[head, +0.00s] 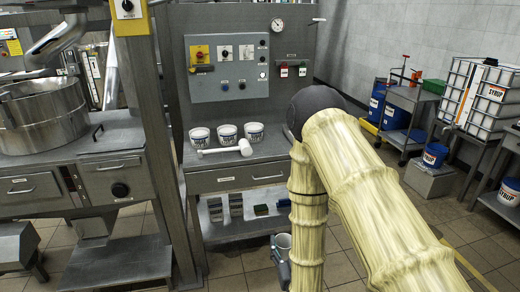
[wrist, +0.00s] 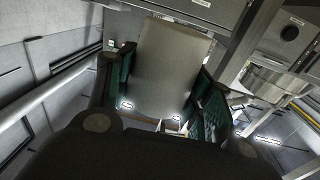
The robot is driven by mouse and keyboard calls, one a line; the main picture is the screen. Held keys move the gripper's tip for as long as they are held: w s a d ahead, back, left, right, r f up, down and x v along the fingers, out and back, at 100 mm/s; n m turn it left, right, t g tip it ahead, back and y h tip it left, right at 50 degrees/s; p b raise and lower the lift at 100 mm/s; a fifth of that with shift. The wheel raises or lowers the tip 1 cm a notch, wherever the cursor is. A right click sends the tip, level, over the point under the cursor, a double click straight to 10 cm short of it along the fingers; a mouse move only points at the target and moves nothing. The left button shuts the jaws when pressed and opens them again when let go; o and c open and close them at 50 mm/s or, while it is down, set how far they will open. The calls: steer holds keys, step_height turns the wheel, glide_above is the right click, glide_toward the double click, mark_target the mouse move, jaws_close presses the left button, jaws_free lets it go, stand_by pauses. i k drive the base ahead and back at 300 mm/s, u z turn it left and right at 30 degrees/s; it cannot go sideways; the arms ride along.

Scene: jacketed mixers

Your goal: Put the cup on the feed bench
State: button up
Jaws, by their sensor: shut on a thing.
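A plain pale grey cup (wrist: 172,62) sits between the green-padded fingers of my gripper (wrist: 160,82), which is shut on it. In the head view the cup (head: 283,241) shows low, beside my arm, and my gripper (head: 279,258) is largely hidden behind the arm. The cup is below the top of a grey bench (head: 267,153) and in front of it; this may be the feed bench, but no label naming it is readable. My arm covers the right part of that bench.
Three labelled white tubs (head: 227,134) stand along the bench's back, with a white mallet (head: 225,149) in front. Its lower shelf (head: 225,230) holds several small blocks. A post (head: 160,130) and steel mixer (head: 42,115) are left. A trolley (head: 405,105) stands right.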

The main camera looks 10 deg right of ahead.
mark_target(281, 148)
steer(key=u, duration=0.85)
steer(key=i, duration=1)
steer(key=z, duration=0.6)
steer(key=i, duration=0.7)
steer(key=z, duration=0.8)
steer(key=i, duration=0.55)
steer(key=u, duration=0.05)
